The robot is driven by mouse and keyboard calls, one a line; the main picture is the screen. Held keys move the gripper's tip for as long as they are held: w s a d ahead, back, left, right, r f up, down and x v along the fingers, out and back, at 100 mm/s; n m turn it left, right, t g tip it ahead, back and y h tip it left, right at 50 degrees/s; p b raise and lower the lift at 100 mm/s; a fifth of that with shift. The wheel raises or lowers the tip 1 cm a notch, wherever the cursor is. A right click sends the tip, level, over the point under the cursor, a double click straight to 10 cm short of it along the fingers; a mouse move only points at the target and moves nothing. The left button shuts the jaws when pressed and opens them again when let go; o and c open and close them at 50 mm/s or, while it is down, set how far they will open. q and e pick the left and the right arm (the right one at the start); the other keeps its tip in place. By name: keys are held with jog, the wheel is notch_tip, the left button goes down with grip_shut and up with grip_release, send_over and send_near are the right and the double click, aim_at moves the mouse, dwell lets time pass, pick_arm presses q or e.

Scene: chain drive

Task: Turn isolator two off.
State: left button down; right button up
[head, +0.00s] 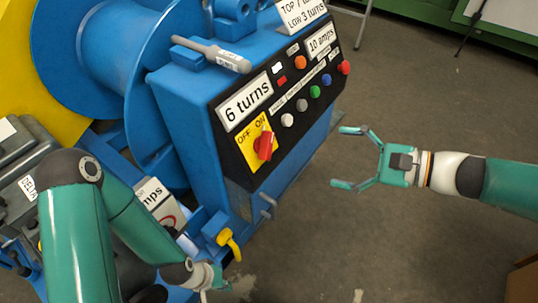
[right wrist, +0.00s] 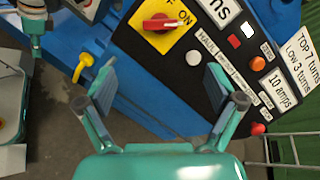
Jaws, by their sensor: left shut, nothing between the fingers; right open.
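A red rotary knob (head: 265,146) sits on a yellow plate (head: 248,156) marked OFF and ON, on the black front panel of a blue machine. The knob (right wrist: 160,23) also shows at the top of the right wrist view; I cannot tell which mark it is set to. No label reading isolator two is legible. My right gripper (head: 342,157) is open and empty, to the right of the panel and apart from it. Its spread fingers (right wrist: 158,78) show below the knob in the right wrist view. My left gripper (head: 220,284) is shut and empty, low in the head view.
Several coloured buttons (head: 314,92) and labels lie right of the knob. A grey-handled lever (head: 222,56) lies on the machine's top. A yellow hook-like part (head: 229,242) sticks out below the panel. Floor (head: 420,110) is free around my right arm.

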aim_at(272, 147)
jog(key=b+x, duration=0.3)
jog(key=x, duration=1.3)
jog(key=shift+a+f, duration=0.1)
jog(key=shift+a, duration=0.2)
jog(key=shift+c, duration=0.2)
jog(key=c, duration=1.1)
